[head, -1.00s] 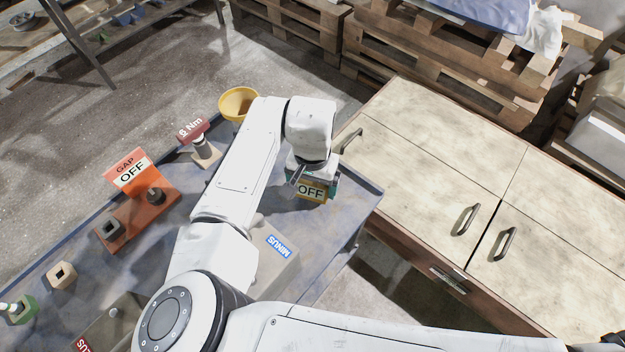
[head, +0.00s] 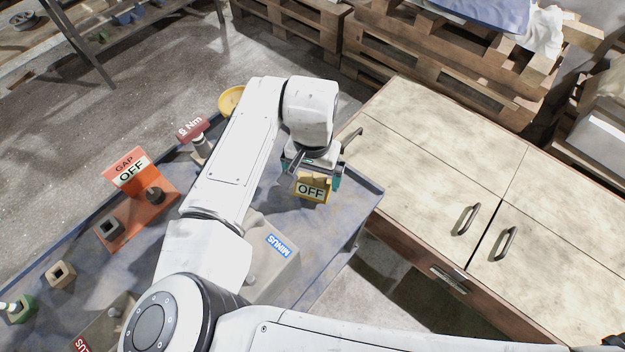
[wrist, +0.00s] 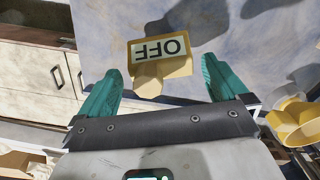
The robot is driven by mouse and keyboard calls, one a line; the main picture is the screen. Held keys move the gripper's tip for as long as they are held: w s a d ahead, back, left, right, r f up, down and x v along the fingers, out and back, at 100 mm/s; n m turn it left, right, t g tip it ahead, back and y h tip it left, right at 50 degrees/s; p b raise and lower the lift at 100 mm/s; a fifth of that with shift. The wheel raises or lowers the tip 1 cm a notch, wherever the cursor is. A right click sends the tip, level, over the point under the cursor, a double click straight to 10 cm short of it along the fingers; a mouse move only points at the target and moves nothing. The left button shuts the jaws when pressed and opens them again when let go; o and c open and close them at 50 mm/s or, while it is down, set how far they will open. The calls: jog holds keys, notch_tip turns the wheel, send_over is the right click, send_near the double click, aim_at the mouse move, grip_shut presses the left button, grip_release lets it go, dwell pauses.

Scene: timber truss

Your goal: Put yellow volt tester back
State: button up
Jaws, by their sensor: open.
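The yellow volt tester (head: 313,191) stands on the blue-grey bench top near its right corner, with a display reading OFF. In the wrist view the tester (wrist: 161,68) shows between and just beyond my gripper's teal fingertips, its display upside down. My gripper (head: 315,170) is open above and behind the tester in the head view. The wrist view shows both fingers of my gripper (wrist: 160,85) spread wide, with clear gaps to the tester on each side. Nothing is held.
A grey block labelled MINUS (head: 268,258) sits nearer on the bench (head: 335,225). An orange GAP stand (head: 135,210), a red 8 Nm tool (head: 194,130) and a yellow bowl (head: 231,100) are to the left. A wooden cabinet (head: 430,150) stands to the right.

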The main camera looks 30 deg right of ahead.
notch_tip(320, 180, up, 8)
jog(key=shift+r+b, duration=0.15)
jog(key=shift+b, duration=0.2)
jog(key=shift+d, duration=0.3)
jog(key=s+d+r+n+t+h, duration=0.2)
jog(key=d+t+h, duration=0.3)
jog(key=d, duration=1.7)
jog(key=s+a+f+n+g+y, duration=0.2)
jog(key=s+a+f+n, duration=0.1)
jog(key=s+a+f, duration=0.4)
jog(key=s+a+f+n+g+y, duration=0.2)
jog(key=s+a+f+n, duration=0.2)
jog(key=s+a+f, duration=0.4)
jog(key=s+f, duration=0.3)
jog(key=s, duration=0.3)
jog(key=shift+f+n+y, duration=0.25)
jog(key=shift+n+y, duration=0.05)
jog(key=shift+y, duration=0.1)
jog(key=shift+s, duration=0.1)
